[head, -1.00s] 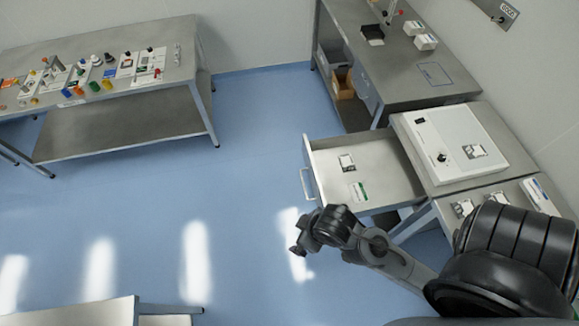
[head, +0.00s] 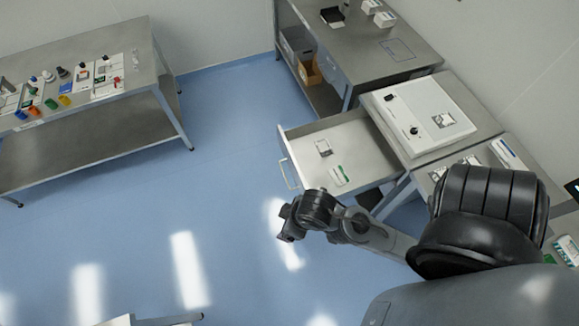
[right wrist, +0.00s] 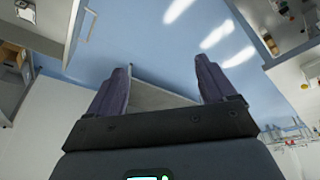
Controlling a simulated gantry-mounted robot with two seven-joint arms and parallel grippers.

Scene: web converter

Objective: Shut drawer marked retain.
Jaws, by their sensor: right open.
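A grey metal drawer (head: 298,145) stands pulled out from the bench below a white box-shaped device. No readable marking shows on the drawer. My right gripper (head: 286,228) is over the floor, below the handle in the picture and apart from it. In the right wrist view, my right gripper (right wrist: 160,80) has its fingers spread with nothing between them; the handle (right wrist: 91,25) shows at upper left. My left gripper is out of view.
The white device (head: 418,115) sits on the bench behind the drawer. A steel table (head: 400,50) with shelf bins stands beyond. Another table (head: 90,125) with several small parts stands at left. The blue floor (head: 225,190) left of the drawer is clear.

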